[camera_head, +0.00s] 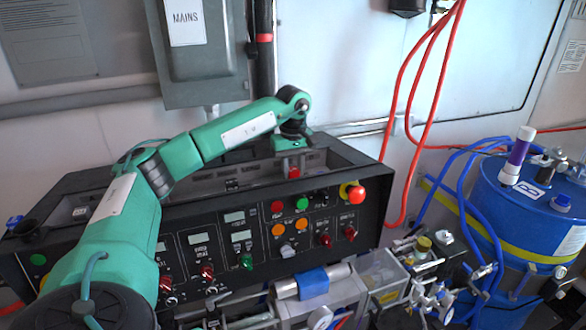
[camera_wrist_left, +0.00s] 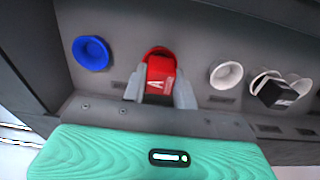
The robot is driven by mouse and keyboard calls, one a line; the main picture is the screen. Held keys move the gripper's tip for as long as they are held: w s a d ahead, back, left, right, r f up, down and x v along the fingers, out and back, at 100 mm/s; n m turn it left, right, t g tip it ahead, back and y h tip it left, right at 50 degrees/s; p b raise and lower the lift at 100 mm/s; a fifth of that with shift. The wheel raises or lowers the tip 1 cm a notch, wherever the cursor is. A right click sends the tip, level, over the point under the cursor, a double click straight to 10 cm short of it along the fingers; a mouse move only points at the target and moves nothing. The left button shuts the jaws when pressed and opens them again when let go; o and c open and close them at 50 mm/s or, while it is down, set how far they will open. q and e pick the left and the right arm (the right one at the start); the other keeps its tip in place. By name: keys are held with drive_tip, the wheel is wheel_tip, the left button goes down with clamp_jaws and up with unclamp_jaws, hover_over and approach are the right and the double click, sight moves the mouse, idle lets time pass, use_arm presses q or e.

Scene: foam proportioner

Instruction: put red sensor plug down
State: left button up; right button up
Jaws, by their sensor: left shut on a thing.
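My right gripper is not in view.
In the wrist view a blue socket (camera_wrist_left: 91,53) lies left of the plug, and a white socket (camera_wrist_left: 226,75) right. A black plug (camera_wrist_left: 277,94) is by another white socket. Red hoses (camera_head: 397,110) hang right of the console; a blue drum (camera_head: 530,225) stands farther right.

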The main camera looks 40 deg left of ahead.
sight(294, 169)
use_arm(q)
drive_tip(key=o, duration=0.7)
drive_tip(key=shift+f, duration=0.1)
drive_tip(key=shift+o, duration=1.3)
drive_tip(key=shift+r, duration=0.35)
drive_tip(key=shift+w+r, duration=0.1)
drive_tip(key=shift+r, duration=0.15)
wheel_tip(294, 169, up, 5)
drive_tip(key=shift+f+b, duration=0.2)
drive_tip(key=shift+b, duration=0.7)
wheel_tip(294, 169, up, 7)
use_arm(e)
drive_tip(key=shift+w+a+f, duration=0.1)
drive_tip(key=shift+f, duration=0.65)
